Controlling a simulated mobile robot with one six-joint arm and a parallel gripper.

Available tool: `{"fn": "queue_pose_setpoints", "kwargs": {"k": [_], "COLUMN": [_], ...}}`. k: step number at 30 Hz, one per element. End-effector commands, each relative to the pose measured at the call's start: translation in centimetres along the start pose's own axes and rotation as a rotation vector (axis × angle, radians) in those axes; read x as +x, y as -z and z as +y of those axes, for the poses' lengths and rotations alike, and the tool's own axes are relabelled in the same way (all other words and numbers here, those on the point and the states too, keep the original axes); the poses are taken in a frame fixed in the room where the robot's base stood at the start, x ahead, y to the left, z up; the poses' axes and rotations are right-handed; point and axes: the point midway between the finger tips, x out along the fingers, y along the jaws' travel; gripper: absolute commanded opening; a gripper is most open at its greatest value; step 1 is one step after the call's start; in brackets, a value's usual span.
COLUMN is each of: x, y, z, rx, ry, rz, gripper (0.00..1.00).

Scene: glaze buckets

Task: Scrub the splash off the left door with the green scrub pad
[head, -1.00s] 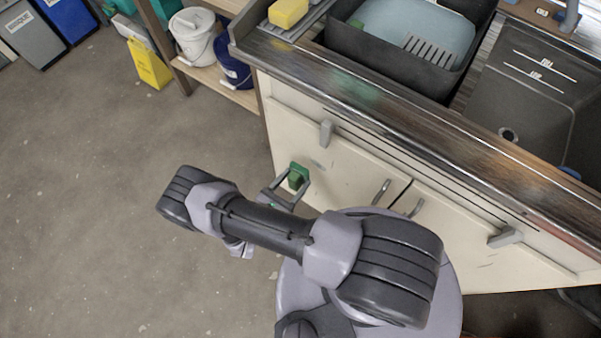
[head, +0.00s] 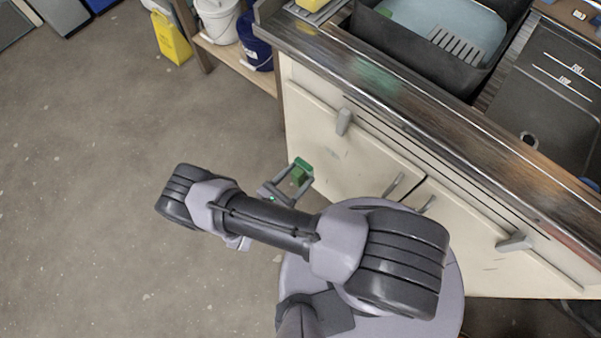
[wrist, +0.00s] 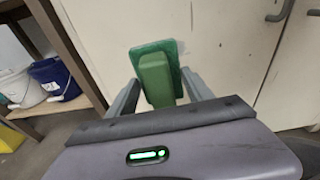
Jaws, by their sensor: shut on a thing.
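My gripper (head: 286,180) is shut on the green scrub pad (head: 300,172), which has a block-like grip and a flat darker face turned to the cabinet. In the wrist view the pad (wrist: 154,75) stands between the two fingers, in front of the cream left door (wrist: 215,50). In the head view the left door (head: 350,160) is closed, and the pad is by its left part. I cannot tell whether the pad touches the door. A very faint mark, possibly the splash (head: 333,154), shows on the door right of the pad; any part behind the pad is hidden.
The worktop edge (head: 400,115) overhangs the doors. Bar handles (head: 393,186) and a grey latch (head: 343,121) stick out from the cabinet front. A shelf with a white bucket (head: 217,20) and a blue bucket (head: 254,42) stands left.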

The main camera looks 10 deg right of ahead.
Motion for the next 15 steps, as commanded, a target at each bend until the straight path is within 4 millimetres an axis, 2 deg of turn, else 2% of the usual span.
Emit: {"fn": "queue_pose_setpoints", "kwargs": {"k": [8, 15], "x": [0.3, 3.4], "y": [-0.1, -0.6], "z": [0.0, -0.1], "rx": [0.000, -0.001], "ry": [0.001, 0.004], "rz": [0.000, -0.001], "gripper": [0.27, 0.27]}}
